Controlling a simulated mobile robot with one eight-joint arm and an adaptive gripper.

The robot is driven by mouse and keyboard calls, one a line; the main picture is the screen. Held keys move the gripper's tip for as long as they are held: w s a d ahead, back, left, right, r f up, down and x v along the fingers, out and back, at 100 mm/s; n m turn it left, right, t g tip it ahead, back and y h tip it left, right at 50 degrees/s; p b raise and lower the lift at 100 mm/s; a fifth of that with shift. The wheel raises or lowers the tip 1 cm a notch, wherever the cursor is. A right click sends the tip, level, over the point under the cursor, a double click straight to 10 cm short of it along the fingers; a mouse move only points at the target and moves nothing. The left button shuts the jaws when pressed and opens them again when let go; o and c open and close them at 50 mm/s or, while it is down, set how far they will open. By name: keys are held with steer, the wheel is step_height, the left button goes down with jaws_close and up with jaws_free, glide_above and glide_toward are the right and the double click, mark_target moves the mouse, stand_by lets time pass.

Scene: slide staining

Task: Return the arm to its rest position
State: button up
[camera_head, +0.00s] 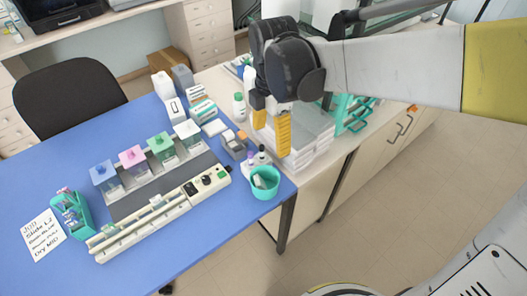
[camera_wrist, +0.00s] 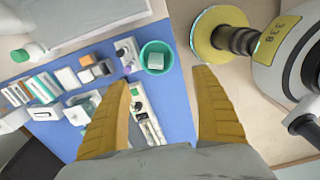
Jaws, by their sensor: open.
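My gripper (camera_head: 271,128) hangs over the right end of the blue table in the head view, with its yellow fingers pointing down. My arm reaches in from the right in the head view, white with a yellow-green section.
The blue table (camera_head: 40,180) holds a staining strip (camera_head: 160,215), several coloured-lid jars, a teal cup (camera_head: 265,182) at the right corner and a teal slide rack (camera_head: 72,212). Clear trays (camera_head: 305,140) stand on the counter behind my gripper. A black chair (camera_head: 70,100) stands behind the table.

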steer(key=shift+r, duration=0.1)
stand_by(0.3)
steer(key=s+d+f+m+t+b, duration=0.2)
steer(key=d+m, duration=0.5)
steer(key=m, duration=0.4)
steer(key=s+d+f+m+t+b, duration=0.1)
steer(key=s+d+m+t+b, duration=0.4)
steer(key=m, duration=0.7)
steer(key=s+d, duration=0.2)
steer(key=s, duration=0.1)
steer(key=shift+s+f+m+b, duration=0.25)
steer(key=shift+f+m+b, duration=0.05)
steer(key=shift+f+b, duration=0.1)
